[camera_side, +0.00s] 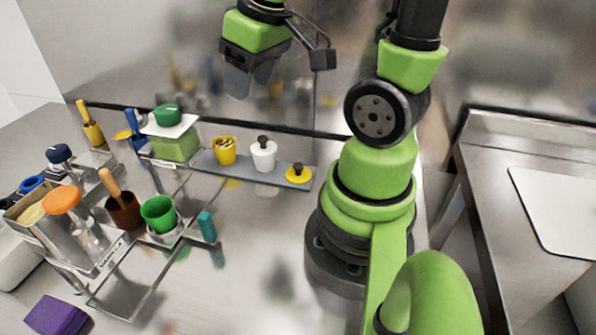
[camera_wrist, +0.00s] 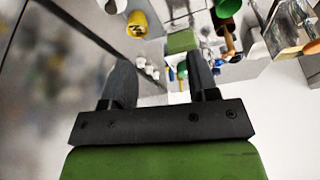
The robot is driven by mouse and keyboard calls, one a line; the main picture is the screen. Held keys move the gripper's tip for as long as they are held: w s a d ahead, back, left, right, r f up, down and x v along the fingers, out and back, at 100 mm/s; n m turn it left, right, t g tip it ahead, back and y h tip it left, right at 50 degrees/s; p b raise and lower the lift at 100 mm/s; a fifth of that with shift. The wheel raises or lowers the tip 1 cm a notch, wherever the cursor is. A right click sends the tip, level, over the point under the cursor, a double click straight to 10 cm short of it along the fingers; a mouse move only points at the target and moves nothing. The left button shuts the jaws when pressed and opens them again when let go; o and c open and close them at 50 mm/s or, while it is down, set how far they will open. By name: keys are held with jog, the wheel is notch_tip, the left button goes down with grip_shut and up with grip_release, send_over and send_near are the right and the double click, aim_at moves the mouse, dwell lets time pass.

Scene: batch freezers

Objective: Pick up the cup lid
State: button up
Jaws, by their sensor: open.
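A yellow cup lid with a dark knob (camera_side: 299,175) lies at the right end of a narrow grey tray (camera_side: 210,166) in the side view. I cannot make it out in the wrist view. On the same tray stand an open yellow cup (camera_side: 223,152) with something inside and a white cup with a dark-knobbed top (camera_side: 263,156). The yellow cup also seems to show at the top of the wrist view (camera_wrist: 138,25). My gripper (camera_side: 251,88) is open and empty, high above and behind the tray. Its two dark fingers stand apart in the wrist view (camera_wrist: 158,64).
Left of the tray are a green-lidded container (camera_side: 176,146), a green cup (camera_side: 158,213), a brown cup with a handled tool (camera_side: 123,212) and a metal bin (camera_side: 65,232). A purple block (camera_side: 56,315) lies at front left. Bare steel counter (camera_side: 260,265) lies before the tray; a wall stands behind.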

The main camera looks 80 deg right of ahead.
jog(key=s+d+f+n+g, duration=0.1)
jog(key=d+f+g, duration=0.1)
jog(key=d+f, duration=0.35)
jog(key=n+g, duration=0.2)
send_over(298, 165)
notch_tip(298, 165, down, 7)
jog(key=shift+y, duration=0.4)
jog(key=shift+f, duration=4.8)
jog(key=c, duration=1)
